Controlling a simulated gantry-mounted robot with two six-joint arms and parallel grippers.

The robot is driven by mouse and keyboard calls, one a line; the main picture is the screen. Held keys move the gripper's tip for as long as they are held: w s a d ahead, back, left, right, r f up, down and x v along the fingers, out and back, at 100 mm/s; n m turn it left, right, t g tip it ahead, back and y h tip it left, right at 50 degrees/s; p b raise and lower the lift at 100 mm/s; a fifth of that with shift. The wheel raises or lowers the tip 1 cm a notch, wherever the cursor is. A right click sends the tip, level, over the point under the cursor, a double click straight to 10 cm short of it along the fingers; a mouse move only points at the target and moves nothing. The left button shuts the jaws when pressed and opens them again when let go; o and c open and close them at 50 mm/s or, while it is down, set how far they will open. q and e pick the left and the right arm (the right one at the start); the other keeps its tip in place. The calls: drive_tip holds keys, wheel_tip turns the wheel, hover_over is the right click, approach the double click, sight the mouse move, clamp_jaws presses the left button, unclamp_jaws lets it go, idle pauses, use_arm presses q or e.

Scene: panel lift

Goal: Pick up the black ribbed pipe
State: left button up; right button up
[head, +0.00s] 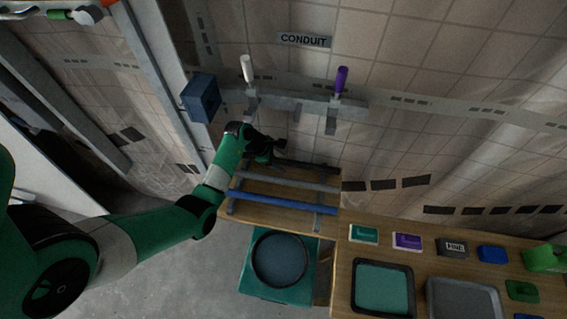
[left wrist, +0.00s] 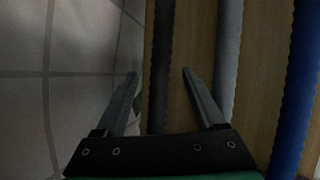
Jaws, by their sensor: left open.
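The black ribbed pipe (head: 312,167) lies at the back of the wooden rack board, nearest the tiled wall. In the left wrist view the black ribbed pipe (left wrist: 160,62) runs between my two fingers, with a gap on each side. My left gripper (head: 275,149) is open over the left part of this pipe; it also shows in the left wrist view (left wrist: 161,73). It holds nothing. In the head view the gripper hides the pipe's left end. My right gripper is not in view.
A grey pipe (head: 290,182) and a blue pipe (head: 283,202) lie parallel in front. The grey pipe (left wrist: 228,60) is close to my right-hand finger in the wrist view. A wall rail (head: 300,104) holds white and purple handles. A teal bin (head: 280,258) stands below.

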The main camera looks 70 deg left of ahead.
use_arm(q)
clamp_jaws()
idle(0.3)
drive_tip(key=shift+r, duration=0.1)
drive_tip(key=shift+s+d+r+p, duration=0.2)
drive_tip(key=shift+d+r+p, duration=0.05)
drive_tip(key=shift+r+p, duration=0.1)
drive_tip(key=s+d+r+p, duration=0.1)
drive_tip(key=s+d+r, duration=0.1)
drive_tip(key=d, duration=0.1)
drive_tip(key=s+d+r+p, duration=0.2)
drive_tip(key=s+d, duration=0.1)
drive_tip(key=d, duration=0.1)
drive_tip(key=s+d+r+p, duration=0.1)
drive_tip(key=s+d+r, duration=0.1)
drive_tip(key=d+r, duration=0.1)
drive_tip(key=shift+s+d+p, duration=0.2)
drive_tip(key=shift+p, duration=0.15)
drive_tip(key=shift+s+d+r, duration=0.15)
drive_tip(key=shift+s+d, duration=0.1)
drive_tip(key=shift+d, duration=0.05)
